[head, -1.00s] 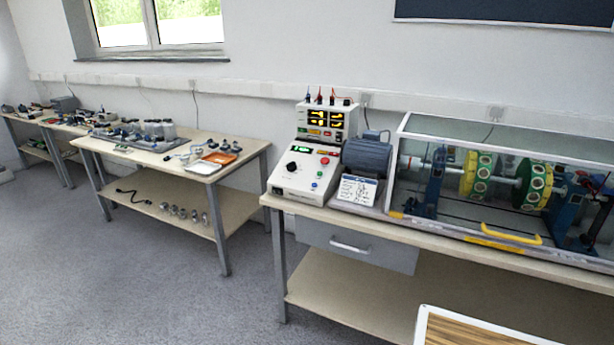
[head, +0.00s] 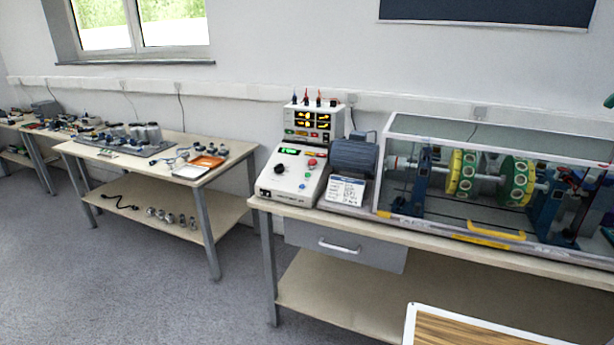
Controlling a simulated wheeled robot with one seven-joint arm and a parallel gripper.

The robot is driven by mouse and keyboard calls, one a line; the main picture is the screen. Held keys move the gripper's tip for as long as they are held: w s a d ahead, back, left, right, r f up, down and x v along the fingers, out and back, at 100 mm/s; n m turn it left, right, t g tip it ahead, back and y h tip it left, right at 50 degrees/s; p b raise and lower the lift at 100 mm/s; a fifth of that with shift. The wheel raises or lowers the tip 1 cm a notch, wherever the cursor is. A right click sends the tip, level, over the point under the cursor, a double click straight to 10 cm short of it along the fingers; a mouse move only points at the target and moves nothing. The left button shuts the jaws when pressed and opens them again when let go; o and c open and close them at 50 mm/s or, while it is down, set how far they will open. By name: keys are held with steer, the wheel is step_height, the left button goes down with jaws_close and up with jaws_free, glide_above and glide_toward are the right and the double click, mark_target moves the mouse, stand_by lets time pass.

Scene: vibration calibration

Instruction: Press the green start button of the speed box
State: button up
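The speed box (head: 268,190) is a white box with a sloping front panel, standing at the left end of the near bench. Its panel has a lit green display (head: 289,151), a black knob (head: 279,169) and a column of small buttons. The red button (head: 312,162) is on top, the green start button (head: 307,175) below it and a blue one (head: 302,186) lowest. The buttons are small in this view, but nothing covers them. I cannot make out my gripper in the head view.
A meter unit (head: 314,122) with yellow displays stands behind the speed box. A blue-grey motor (head: 353,157) and a clear-covered rotor rig (head: 480,205) stand to its right. The bench (head: 262,203) has a drawer (head: 345,246) below its top. Grey floor (head: 120,290) is open at left.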

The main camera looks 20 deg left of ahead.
jaws_close()
stand_by(1.4)
